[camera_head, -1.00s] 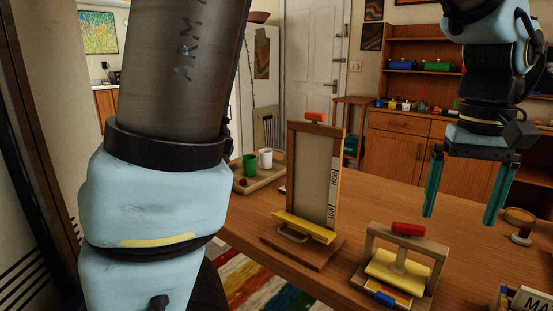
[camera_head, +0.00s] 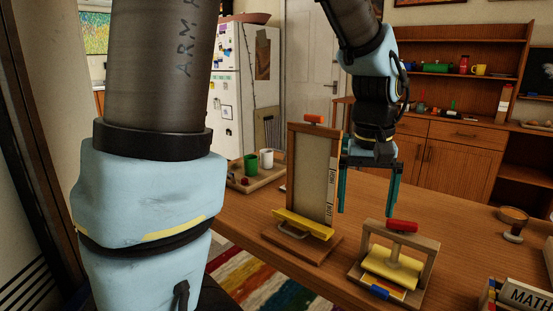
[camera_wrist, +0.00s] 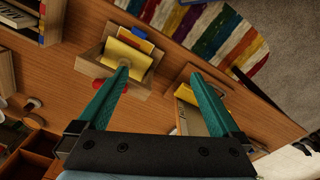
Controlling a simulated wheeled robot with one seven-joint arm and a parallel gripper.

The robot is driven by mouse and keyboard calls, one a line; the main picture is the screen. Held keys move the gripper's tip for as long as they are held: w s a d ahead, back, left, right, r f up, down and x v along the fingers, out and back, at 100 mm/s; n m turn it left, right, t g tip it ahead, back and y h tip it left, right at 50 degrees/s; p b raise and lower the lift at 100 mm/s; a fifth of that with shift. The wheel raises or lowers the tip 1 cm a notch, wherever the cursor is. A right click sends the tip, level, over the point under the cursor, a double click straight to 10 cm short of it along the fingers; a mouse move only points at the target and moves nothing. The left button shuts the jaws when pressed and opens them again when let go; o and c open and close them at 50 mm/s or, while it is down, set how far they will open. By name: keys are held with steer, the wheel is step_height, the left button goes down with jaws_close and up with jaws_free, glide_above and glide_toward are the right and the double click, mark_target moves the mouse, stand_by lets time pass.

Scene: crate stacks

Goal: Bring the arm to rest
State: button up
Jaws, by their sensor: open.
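My gripper (camera_head: 369,190) hangs above the table in the head view, with its two teal fingers apart and nothing between them. It is behind and to the right of the tall wooden frame (camera_head: 305,165), and its left finger is close beside that frame in the picture. In the wrist view my gripper (camera_wrist: 165,95) shows both fingers spread, with bare table between them.
The wooden table (camera_head: 465,235) has free room on its right half. A small round container (camera_head: 513,217) stands right. A MATH book (camera_head: 525,294) is at the lower right.

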steer(key=w+a+f+p, duration=0.1)
steer(key=a+f, duration=0.1)
steer(key=a, duration=1)
steer(key=w+a+f+n+t, duration=0.1)
steer(key=a+f, duration=0.2)
steer(key=a, duration=0.9)
steer(key=shift+w+f+n+p, duration=0.2)
steer(key=shift+f+n+p, duration=0.1)
steer(key=shift+f+p, duration=0.05)
